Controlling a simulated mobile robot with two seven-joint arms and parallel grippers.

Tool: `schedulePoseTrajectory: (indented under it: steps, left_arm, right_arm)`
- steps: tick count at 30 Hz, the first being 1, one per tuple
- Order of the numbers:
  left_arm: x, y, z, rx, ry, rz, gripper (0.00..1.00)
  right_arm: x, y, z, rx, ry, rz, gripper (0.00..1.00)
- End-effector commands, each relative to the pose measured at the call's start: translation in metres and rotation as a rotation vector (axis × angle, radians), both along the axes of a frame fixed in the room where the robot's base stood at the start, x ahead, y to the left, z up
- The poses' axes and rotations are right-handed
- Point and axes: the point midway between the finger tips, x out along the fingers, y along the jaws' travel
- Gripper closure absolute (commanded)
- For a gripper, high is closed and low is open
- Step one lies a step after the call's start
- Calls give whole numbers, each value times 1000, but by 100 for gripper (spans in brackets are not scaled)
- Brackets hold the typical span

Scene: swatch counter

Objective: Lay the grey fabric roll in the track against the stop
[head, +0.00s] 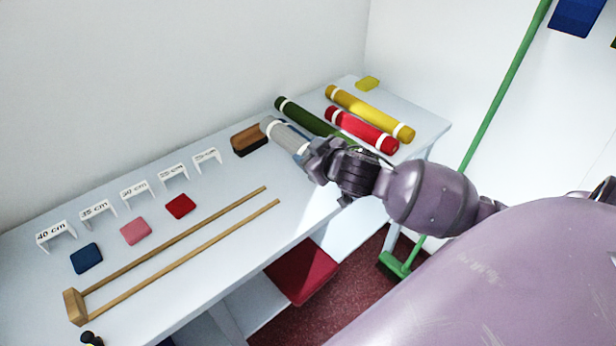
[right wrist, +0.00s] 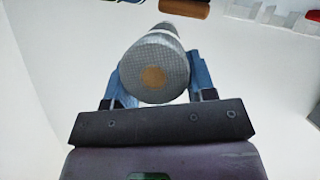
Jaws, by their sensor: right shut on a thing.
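The grey fabric roll (head: 284,135) is held in my right gripper (head: 304,152), over the far part of the counter. In the right wrist view the roll (right wrist: 155,70) sits between the two blue fingers, its round end with a brown core facing the camera. The track is two parallel wooden rails (head: 190,238) lying along the counter's front left. The stop, a wooden block (head: 75,307), stands at the rails' near left end. Nothing lies between the rails. A small black gripper-like part (head: 91,339) shows at the bottom left edge; its jaws are not clear.
Green (head: 305,119), red (head: 362,130) and yellow (head: 370,113) rolls lie at the right. A brown block (head: 249,139) is beside the grey roll. White length markers (head: 134,190) and coloured swatches (head: 136,231) line the area behind the track.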

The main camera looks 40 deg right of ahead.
Motion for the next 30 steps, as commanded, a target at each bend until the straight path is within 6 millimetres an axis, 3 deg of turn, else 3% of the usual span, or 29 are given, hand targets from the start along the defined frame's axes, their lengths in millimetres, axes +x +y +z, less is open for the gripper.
schedulePoseTrajectory:
  steps: [3,11,19,30]
  left_arm:
    - [2,0,-4,0,0,-3,57]
    - [8,-1,-2,1,-13,-7,57]
    - [6,-2,-10,2,-2,-9,57]
    - [6,-2,-9,2,-3,-9,57]
  right_arm:
    - [0,0,-19,0,1,0,78]
    - [0,0,-32,0,-1,-1,78]
    - [0,0,-68,1,0,0,78]
    - [0,0,-70,1,-2,0,78]
